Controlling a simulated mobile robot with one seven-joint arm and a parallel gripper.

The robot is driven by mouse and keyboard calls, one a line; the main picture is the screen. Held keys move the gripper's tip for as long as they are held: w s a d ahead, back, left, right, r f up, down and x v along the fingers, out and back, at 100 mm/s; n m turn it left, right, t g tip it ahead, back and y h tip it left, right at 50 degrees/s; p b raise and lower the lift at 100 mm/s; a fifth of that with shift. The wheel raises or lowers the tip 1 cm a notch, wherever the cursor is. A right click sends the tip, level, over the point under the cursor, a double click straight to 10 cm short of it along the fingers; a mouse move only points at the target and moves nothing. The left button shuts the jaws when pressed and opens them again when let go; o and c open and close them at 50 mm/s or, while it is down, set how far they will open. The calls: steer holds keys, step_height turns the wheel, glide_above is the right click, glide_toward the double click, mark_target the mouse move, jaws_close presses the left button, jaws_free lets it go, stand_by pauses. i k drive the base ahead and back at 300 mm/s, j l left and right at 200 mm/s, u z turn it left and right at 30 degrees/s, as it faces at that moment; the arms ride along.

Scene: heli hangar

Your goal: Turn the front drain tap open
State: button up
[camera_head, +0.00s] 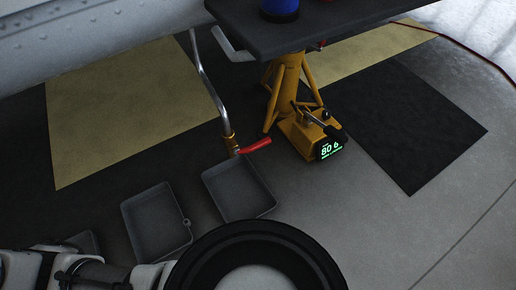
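The drain tap is a small brass body (231,142) at the lower end of a bent metal pipe (207,82). Its red lever (256,146) points to the right, roughly across the line of the pipe. A grey tray (268,206) lies on the floor just below the tap. No liquid shows at the outlet. White and black links of my arm show along the bottom left edge, well apart from the tap. I cannot make out my gripper's fingers in this view.
A yellow jack (285,97) with a green-lit display (331,149) stands right of the tap. A dark tabletop (300,27) with a blue container (279,8) overhangs above. A second grey tray (182,240) lies left. A riveted grey hull (90,30) hangs upper left. Open floor lies right.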

mark_target(266, 141)
steer(key=l, duration=1.35)
steer(key=i+l, duration=0.1)
steer(key=l, duration=1.2)
steer(key=k+z, duration=0.05)
